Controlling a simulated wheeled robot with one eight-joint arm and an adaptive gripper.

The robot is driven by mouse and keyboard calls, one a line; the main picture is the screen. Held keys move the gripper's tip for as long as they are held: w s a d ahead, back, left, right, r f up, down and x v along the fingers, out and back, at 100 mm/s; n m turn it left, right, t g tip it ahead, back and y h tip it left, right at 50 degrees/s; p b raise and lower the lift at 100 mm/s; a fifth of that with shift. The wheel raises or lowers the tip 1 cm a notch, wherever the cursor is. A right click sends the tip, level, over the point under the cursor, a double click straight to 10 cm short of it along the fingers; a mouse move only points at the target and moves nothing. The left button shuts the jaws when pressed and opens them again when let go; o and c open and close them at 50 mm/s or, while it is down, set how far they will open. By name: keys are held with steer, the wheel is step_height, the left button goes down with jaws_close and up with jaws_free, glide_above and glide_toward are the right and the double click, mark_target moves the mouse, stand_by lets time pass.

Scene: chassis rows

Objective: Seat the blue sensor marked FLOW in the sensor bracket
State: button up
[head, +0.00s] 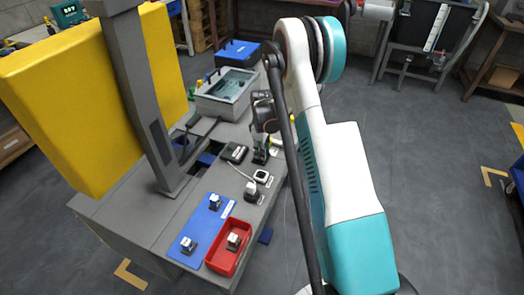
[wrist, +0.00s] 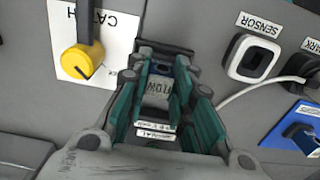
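The FLOW sensor (wrist: 158,88) shows in the wrist view as a pale block with upside-down lettering and a bit of blue at its far end. My gripper (wrist: 163,76) has its teal fingers on both sides of it and appears shut on it. A dark frame, apparently the sensor bracket (wrist: 166,47), shows just past the fingertips. Whether the sensor is inside it or above it I cannot tell. In the head view my gripper (head: 264,128) is over the dark bracket (head: 260,155) on the grey bench, and the sensor is too small to make out.
A yellow-knobbed lever (wrist: 82,62) lies beside the bracket. A white-rimmed SENSOR socket (wrist: 254,58) and a cabled plug (wrist: 300,70) are to the right. A blue mat (head: 200,222) and a red tray (head: 221,263) hold small parts. A grey bin (head: 208,108) stands behind.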

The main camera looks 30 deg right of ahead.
steer(key=o, duration=0.5)
steer(key=shift+c, duration=0.2)
step_height(320, 180, up, 12)
stand_by(0.4)
